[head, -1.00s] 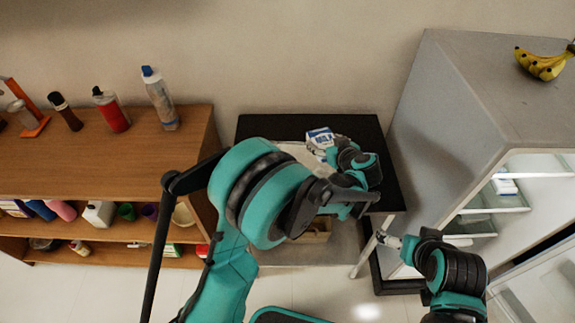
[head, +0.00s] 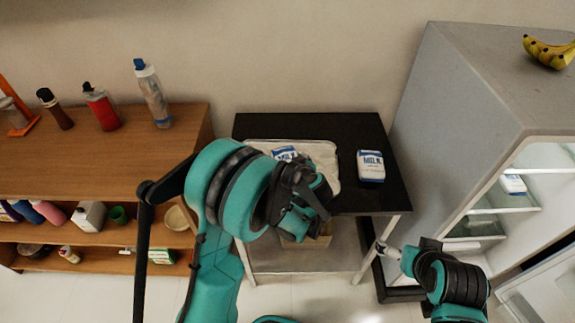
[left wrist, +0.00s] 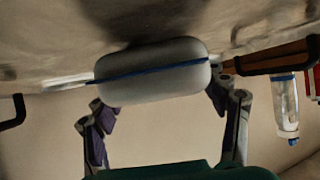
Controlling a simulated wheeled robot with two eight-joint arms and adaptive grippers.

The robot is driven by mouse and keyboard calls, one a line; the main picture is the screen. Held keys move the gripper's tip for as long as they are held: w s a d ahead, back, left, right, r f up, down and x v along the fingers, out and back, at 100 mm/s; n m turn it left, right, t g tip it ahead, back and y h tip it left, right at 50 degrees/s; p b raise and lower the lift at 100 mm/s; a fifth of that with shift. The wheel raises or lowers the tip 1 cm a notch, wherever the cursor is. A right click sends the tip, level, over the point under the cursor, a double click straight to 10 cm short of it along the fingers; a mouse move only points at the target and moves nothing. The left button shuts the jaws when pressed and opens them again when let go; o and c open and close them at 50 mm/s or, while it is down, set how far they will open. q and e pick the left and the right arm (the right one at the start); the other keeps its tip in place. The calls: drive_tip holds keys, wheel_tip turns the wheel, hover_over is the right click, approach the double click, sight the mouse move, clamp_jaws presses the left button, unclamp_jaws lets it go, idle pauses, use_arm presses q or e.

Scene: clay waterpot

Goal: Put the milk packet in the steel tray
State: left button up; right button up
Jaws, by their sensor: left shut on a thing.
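A white and blue milk packet (head: 284,153) is at the steel tray (head: 325,150), over its left part in the head view. My left gripper (head: 303,185) is shut on this packet and hides part of it and of the tray. In the left wrist view the packet (left wrist: 155,70) is a white rounded block with a blue line, between the two fingers, close against a pale mottled surface. I cannot tell whether it rests on the tray. A second milk packet (head: 370,166) lies on the black table, right of the tray. My right gripper (head: 388,250) is low at right; its jaws are unclear.
The black table (head: 350,130) stands between a wooden shelf (head: 100,165) with several bottles and a grey fridge (head: 455,95) with its door open. Bananas (head: 548,52) lie on the fridge. Bare tabletop surrounds the second packet.

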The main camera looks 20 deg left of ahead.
use_arm(q)
drive_tip(key=shift+f, duration=0.2)
drive_tip(key=o, duration=1.4)
drive_tip(key=shift+f, duration=0.15)
